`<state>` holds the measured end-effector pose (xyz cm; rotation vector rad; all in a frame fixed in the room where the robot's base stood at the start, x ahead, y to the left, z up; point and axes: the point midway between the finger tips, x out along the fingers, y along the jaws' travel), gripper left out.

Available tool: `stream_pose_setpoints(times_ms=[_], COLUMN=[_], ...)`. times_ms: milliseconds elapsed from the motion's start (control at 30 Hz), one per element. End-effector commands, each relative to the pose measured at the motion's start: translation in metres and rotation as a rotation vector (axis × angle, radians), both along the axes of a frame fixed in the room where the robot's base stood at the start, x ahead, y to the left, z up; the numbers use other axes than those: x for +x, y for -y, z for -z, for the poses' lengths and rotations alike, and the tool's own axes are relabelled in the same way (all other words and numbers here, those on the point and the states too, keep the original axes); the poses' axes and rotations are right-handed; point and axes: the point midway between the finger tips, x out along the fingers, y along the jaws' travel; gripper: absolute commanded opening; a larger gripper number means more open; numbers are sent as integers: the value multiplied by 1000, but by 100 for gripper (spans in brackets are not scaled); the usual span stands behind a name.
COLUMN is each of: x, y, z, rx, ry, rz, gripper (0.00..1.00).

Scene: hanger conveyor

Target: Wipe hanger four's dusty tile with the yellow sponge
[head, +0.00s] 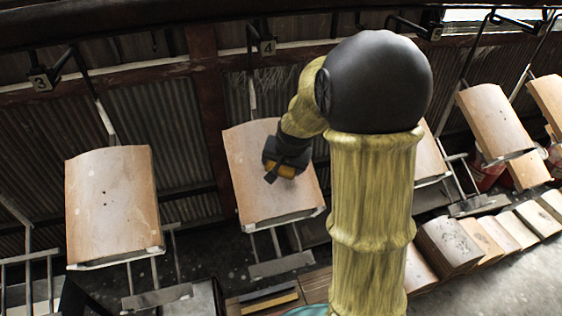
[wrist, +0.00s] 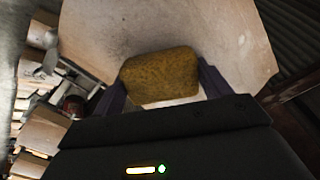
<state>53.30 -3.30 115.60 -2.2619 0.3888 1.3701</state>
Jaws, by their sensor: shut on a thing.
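Hanger four's tile (head: 258,188) is a curved pinkish-tan tile hanging near the centre of the head view, below the tag marked 4 (head: 267,47). My gripper (head: 284,172) is in front of the tile's right half. It is shut on the yellow sponge (wrist: 160,77), which shows between the two fingers in the wrist view. The sponge lies over the tile face (wrist: 205,28); I cannot tell whether it touches. A greyish dusty patch shows on the tile beside the sponge in the wrist view. My arm hides the area right of the tile.
Hanger three's tile (head: 112,205) hangs to the left, and another tile (head: 496,122) hangs to the right. Several tiles stand in a row (head: 450,245) on the floor at right. A corrugated wall is behind.

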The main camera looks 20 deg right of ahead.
Motion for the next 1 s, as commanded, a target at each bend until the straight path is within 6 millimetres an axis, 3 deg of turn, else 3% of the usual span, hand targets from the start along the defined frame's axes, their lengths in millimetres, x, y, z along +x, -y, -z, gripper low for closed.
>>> stream_pose_setpoints(times_ms=[300,667,1000], x=[-17,-20,-41], y=[0,0,0], z=[12,14,25], rx=[1,0,1], ry=[-2,-4,-3], rz=[0,0,0], gripper=[58,58,58])
